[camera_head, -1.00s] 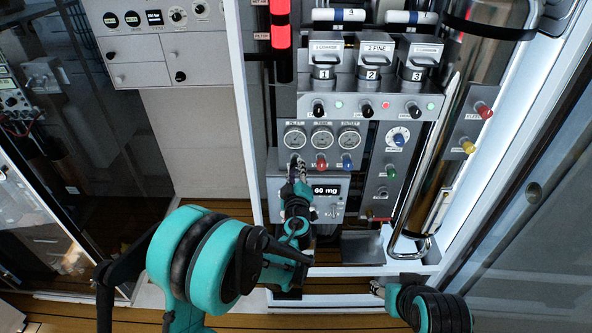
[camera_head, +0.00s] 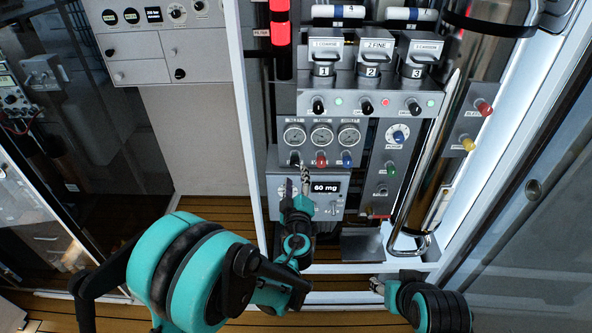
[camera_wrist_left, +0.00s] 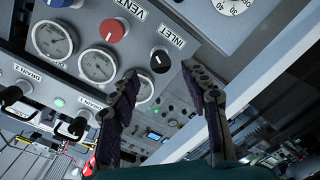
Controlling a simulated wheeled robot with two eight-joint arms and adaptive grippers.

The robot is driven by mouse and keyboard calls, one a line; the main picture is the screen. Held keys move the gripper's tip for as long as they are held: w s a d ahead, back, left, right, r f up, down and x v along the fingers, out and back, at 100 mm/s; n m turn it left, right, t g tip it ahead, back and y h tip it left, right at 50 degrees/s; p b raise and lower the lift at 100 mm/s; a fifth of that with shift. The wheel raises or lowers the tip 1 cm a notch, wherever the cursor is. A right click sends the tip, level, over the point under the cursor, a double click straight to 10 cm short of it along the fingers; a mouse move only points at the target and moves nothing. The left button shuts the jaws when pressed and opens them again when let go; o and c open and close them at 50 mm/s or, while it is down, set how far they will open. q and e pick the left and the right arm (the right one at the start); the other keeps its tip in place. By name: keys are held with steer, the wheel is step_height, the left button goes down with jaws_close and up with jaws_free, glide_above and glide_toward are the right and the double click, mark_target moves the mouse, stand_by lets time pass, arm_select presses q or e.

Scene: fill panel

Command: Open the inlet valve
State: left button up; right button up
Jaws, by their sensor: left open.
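The inlet valve is a small black knob labelled INLET (camera_wrist_left: 160,60) in the left wrist view, with a thin white mark on its face. In the head view the black knob (camera_head: 294,158) is at the left of the knob row under the gauges. My left gripper (camera_head: 297,176) is open and empty, just below and in front of that knob. In the left wrist view its two fingers (camera_wrist_left: 160,76) stand apart, with the knob seen between and beyond their tips; no contact shows. My right gripper (camera_head: 377,285) is low, right of centre, and too small to read.
A red VENT knob (camera_wrist_left: 112,30) sits beside the inlet knob; a blue knob (camera_head: 347,158) is farther right. Round gauges (camera_head: 321,136) are above them. A curved metal rail (camera_head: 416,190) stands at the right.

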arm_select(q)
steer(key=s, duration=0.6)
steer(key=shift+d+r, duration=0.15)
steer(key=shift+d, duration=0.15)
steer(key=s+a+m+g+y, duration=0.25)
steer(key=s+a+g, duration=0.45)
steer(key=a, duration=0.7)
steer(key=s+f+m+g+h, duration=0.1)
steer(key=s+m, duration=0.3)
steer(key=s, duration=0.4)
steer(key=s+d+f+m+g+h, duration=0.1)
steer(key=s+f+m+g+h, duration=0.1)
steer(key=s, duration=0.6)
steer(key=shift+m+h, duration=0.65)
steer(key=shift+m, duration=0.5)
